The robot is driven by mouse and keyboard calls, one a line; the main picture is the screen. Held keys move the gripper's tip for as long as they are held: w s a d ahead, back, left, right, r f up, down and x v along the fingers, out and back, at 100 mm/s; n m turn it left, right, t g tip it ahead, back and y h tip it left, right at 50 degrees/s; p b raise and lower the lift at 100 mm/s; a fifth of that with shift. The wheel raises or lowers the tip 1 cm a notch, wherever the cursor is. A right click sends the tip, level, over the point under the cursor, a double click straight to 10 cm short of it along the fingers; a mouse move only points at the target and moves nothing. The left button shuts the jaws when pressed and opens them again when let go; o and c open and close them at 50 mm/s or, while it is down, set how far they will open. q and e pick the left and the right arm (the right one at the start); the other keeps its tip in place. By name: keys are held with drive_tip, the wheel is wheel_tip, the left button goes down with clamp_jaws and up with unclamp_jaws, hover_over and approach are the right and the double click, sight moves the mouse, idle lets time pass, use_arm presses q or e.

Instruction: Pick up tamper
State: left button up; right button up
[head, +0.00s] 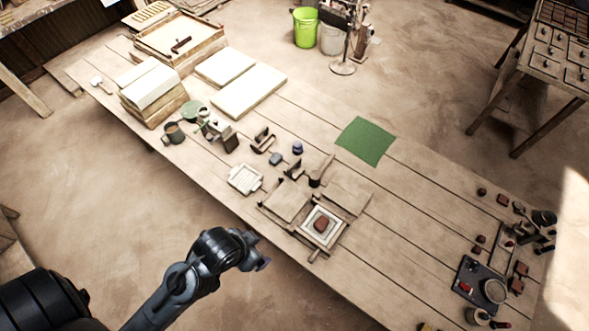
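Small tools stand in the middle of the long plank table, too small to name surely. A brown tool with a dark head and a slanted handle (317,178) stands behind the press and may be the tamper. A small blue-purple knobbed piece (297,148) stands left of it and may also be it. The wooden tile press frame (324,251) holds a reddish-brown block (321,224) in a pale square mould. My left gripper (260,262) is in front of the table's near edge, apart from all tools; its finger opening cannot be made out. My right gripper is out of view.
A pale slotted tray (245,179) and a dark cup (174,133) lie along the near edge. A green mat (364,141) lies behind. Stacked boards (153,91) fill the left end, and a dark tray (476,281) with small tools the right.

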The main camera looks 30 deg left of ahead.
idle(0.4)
use_arm(q)
drive_tip(key=shift+c, duration=0.4)
drive_tip(key=shift+d, duration=0.1)
drive_tip(key=c, duration=0.6)
